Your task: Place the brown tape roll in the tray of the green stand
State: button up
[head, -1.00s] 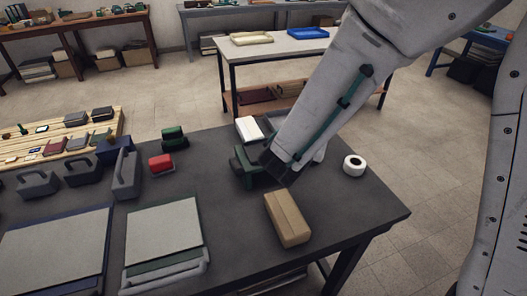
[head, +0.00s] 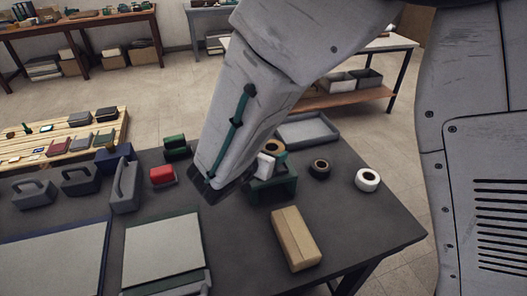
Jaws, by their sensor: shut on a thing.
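The green stand (head: 278,190) is on the dark table, right of my forearm's lower end. Part of it is hidden, and I cannot see into its tray. My gripper (head: 264,163) is mostly hidden behind my forearm; only a pale part shows beside the roll. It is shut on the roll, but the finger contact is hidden. I cannot tell whether the roll touches the stand.
A dark tape roll (head: 320,168) and a white tape roll (head: 367,180) lie to the right. A cardboard box (head: 296,238) is in front of the stand. A grey tray (head: 306,129) lies behind. A red block (head: 162,175) and grey-handled carriers (head: 125,190) are left.

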jog(key=shift+w+a+f, duration=0.1)
jog(key=shift+w+a, duration=0.45)
jog(key=shift+w+d+f, duration=0.1)
jog(key=shift+d+f, duration=0.05)
jog(key=shift+f, duration=0.7)
jog(key=shift+w+d+f, duration=0.1)
jog(key=shift+d+f, duration=0.05)
jog(key=shift+f, duration=0.7)
jog(key=shift+s+f, duration=0.1)
jog(key=shift+f, duration=0.05)
jog(key=o, duration=1)
